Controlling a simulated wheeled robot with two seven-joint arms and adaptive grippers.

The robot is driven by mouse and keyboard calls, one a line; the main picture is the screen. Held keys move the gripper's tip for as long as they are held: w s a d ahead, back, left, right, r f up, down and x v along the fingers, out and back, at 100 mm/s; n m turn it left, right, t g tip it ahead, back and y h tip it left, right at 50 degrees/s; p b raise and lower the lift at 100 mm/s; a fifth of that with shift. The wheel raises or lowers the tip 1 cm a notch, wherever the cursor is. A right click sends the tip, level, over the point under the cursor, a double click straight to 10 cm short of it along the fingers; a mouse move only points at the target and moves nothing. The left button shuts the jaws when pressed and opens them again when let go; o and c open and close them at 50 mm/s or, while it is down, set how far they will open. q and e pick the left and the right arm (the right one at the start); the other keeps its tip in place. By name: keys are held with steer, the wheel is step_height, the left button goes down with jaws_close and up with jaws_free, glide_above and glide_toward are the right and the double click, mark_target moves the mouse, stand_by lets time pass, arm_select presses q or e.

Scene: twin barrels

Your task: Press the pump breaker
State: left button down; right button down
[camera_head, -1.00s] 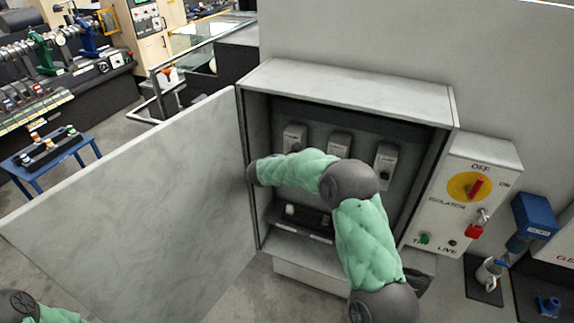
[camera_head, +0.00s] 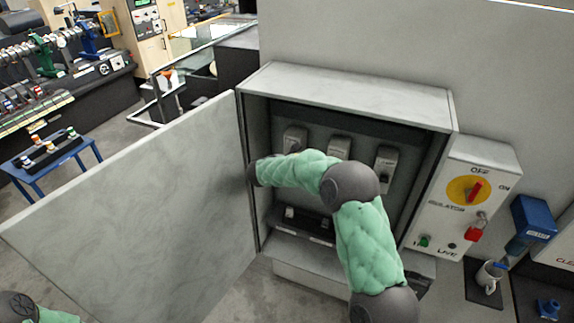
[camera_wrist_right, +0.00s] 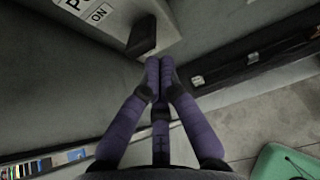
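The open grey cabinet (camera_head: 350,95) holds three grey breakers in a row: left (camera_head: 294,138), middle (camera_head: 339,146) and right (camera_head: 384,165). In the right wrist view, a breaker (camera_wrist_right: 112,22) carries a partly cut-off label starting with "P" and an "ON" label. Its dark lever (camera_wrist_right: 143,38) sticks out just ahead of my right gripper (camera_wrist_right: 160,62). The purple fingers are together with nothing between them. Whether the tips touch the lever I cannot tell. In the head view, my right arm crosses the cabinet opening and the gripper is hidden. My left gripper is out of view.
The cabinet door (camera_head: 140,205) stands open to the left. A dark strip with small switches (camera_head: 305,222) lies low in the cabinet.

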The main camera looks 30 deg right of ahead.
steer(key=b+v, duration=0.4)
steer(key=v, duration=0.5)
steer(key=shift+s+a+f, duration=0.15)
steer(key=shift+s+a, duration=0.1)
steer(key=shift+a, duration=0.05)
steer(key=shift+f, duration=0.1)
steer(key=s+a+f+m+g+y+b, duration=0.2)
steer(key=s+a+f+m+y+b, duration=0.25)
steer(key=f, duration=0.95)
steer(key=s+a+f+m+g+y+b, duration=0.1)
steer(key=s+a+f+g+y+b, duration=0.15)
steer(key=s+a+f, duration=0.75)
steer(key=s+f+m+g+y+b, duration=0.2)
steer(key=f+m+b, duration=0.15)
steer(key=f, duration=1.45)
steer(key=s+a+f+m+y+b, duration=0.2)
steer(key=s+f+m+b, duration=0.4)
steer(key=s+f+m, duration=0.3)
steer(key=s+a+f+m+y+b, duration=0.1)
steer(key=s+a+f+m+b, duration=0.3)
steer(key=s+f+m+b, duration=0.3)
steer(key=s+f+m, duration=0.3)
steer(key=s+f, duration=0.2)
steer(key=f, duration=0.2)
steer(key=shift+a+y, duration=0.4)
